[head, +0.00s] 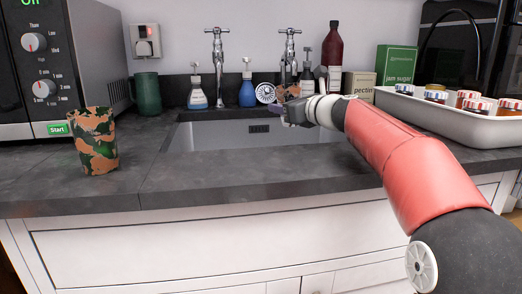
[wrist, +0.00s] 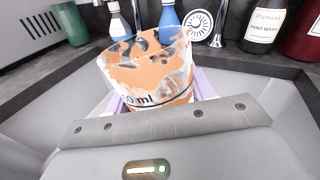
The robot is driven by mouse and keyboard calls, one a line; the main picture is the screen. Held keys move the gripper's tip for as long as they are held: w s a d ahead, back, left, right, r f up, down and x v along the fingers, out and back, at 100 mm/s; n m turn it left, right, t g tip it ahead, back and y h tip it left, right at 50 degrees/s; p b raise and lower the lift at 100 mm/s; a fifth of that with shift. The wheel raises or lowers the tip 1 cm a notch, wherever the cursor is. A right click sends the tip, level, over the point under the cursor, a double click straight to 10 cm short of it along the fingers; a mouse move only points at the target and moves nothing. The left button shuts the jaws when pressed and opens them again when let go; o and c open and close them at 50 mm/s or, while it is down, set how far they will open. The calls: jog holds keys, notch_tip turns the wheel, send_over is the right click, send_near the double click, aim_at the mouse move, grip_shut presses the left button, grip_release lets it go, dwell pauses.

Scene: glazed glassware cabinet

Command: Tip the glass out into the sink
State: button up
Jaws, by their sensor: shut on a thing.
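My gripper (head: 283,110) is over the back part of the sink (head: 205,136), below the taps. In the wrist view its pale lilac fingers are shut on a clear glass (wrist: 150,68) with orange and dark patches and "ml" print on its side. The glass leans slightly in that view, with its wide rim away from my gripper. I cannot tell whether loose contents are inside. The grey sink wall (wrist: 55,105) shows around my gripper in the wrist view.
A camouflage-patterned cup (head: 96,141) stands on the left counter by the microwave (head: 55,62). A green mug (head: 146,93), soap bottles (head: 197,92), two taps (head: 217,60) and a dark red bottle (head: 333,48) line the back. A white tray (head: 430,115) of jars is at right.

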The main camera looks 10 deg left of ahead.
jog(key=shift+w+d+r+m, duration=0.15)
jog(key=shift+d+r+m, duration=0.15)
jog(key=shift+m, duration=0.4)
jog(key=shift+d+r+m+t+y, duration=0.15)
jog(key=shift+r+m+t+y, duration=0.15)
jog(key=shift+r, duration=0.1)
notch_tip(320, 180, up, 5)
jog(key=p, duration=0.5)
jog(key=shift+f, duration=0.15)
jog(key=shift+f, duration=0.1)
